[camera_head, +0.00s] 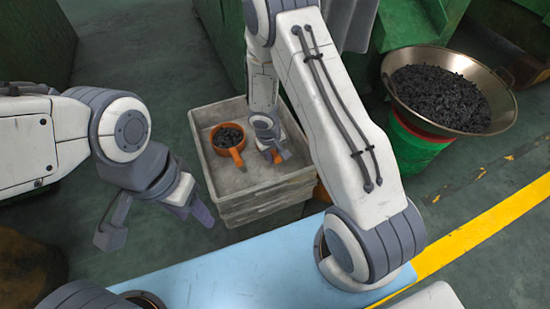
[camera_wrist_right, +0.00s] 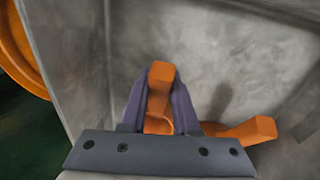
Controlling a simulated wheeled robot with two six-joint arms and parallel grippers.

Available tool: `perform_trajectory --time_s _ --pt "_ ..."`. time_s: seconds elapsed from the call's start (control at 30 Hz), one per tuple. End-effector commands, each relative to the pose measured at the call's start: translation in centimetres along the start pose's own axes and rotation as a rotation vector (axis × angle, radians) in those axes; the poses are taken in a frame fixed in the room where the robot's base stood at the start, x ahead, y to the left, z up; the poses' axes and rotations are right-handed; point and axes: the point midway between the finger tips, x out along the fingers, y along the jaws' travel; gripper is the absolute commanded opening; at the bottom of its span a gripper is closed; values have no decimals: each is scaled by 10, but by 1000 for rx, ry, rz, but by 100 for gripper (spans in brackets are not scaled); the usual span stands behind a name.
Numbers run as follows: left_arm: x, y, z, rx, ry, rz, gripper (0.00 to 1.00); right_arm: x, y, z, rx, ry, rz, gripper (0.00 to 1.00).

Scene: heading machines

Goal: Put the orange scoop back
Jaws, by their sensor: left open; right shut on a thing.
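My right gripper (camera_head: 273,150) reaches down into the grey crate (camera_head: 262,191) and is shut on an orange scoop handle (camera_head: 277,157). In the right wrist view the handle (camera_wrist_right: 161,72) stands between the two fingers (camera_wrist_right: 158,108). The rest of this scoop is mostly hidden by the gripper. A second orange scoop (camera_head: 237,158) with dark small parts in its bowl lies in the crate to the left. Its handle (camera_wrist_right: 250,130) also shows in the right wrist view, right of the fingers. My left gripper (camera_head: 188,205) is open and empty, outside the crate on the left.
A wide metal pan (camera_head: 502,105) heaped with dark parts stands at the right on a red and green stand (camera_head: 415,143). A light blue surface (camera_head: 250,277) lies in front. An orange round rim (camera_wrist_right: 25,55) shows outside the crate wall. Green machines stand behind.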

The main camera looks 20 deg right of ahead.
Motion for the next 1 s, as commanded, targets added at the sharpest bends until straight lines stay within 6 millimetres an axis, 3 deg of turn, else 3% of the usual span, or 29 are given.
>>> perform_trajectory --time_s 0.27,0.3,0.37,0.4,0.77,1.0 --pt "4 0 0 0 0 0 50 2 -1 0 -1 1 0 0" --pt "4 0 0 0 0 0 50 2 0 0 -1 1 0 33" --pt "2 0 0 0 0 0 50 1 0 0 -1 1 0 56" --pt "2 0 0 0 0 0 50 1 0 0 -1 1 0 59" --pt "-2 0 0 0 0 0 50 -3 0 0 -1 1 0 59" --pt "-29 2 -2 0 0 0 50 -48 1 -2 -1 5 0 59"
